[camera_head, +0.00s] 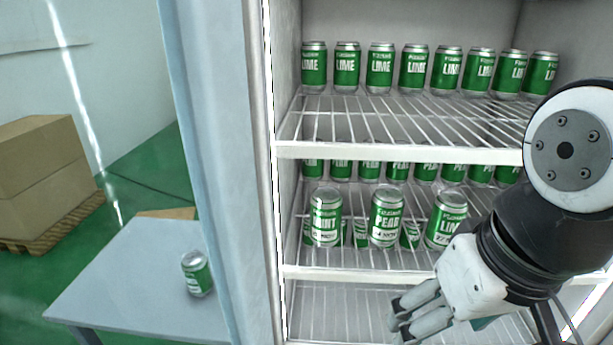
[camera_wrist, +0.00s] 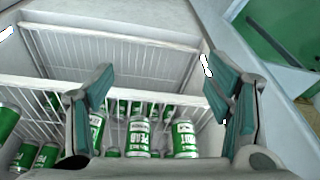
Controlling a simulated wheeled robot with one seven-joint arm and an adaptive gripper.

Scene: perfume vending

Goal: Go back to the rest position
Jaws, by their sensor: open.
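My gripper (camera_head: 408,312) is in the lower right of the head view, in front of the lower part of the open fridge, just below its middle shelf. In the wrist view my gripper (camera_wrist: 165,95) shows its two fingers wide apart with nothing between them. Beyond the fingers in that view are green and silver cans, with a PEAR can (camera_wrist: 139,136) near the middle. In the head view a can whose label ends in "UIT" (camera_head: 326,217), a PEAR can (camera_head: 386,216) and a LIME can (camera_head: 446,218) stand upright at the front of the middle shelf.
The upper wire shelf (camera_head: 400,152) holds a row of LIME cans (camera_head: 380,68). A fridge side wall (camera_head: 225,150) stands left of the shelves. Left of it, a grey table (camera_head: 130,270) holds one green can (camera_head: 197,273). Cardboard boxes (camera_head: 40,180) sit on a pallet farther back.

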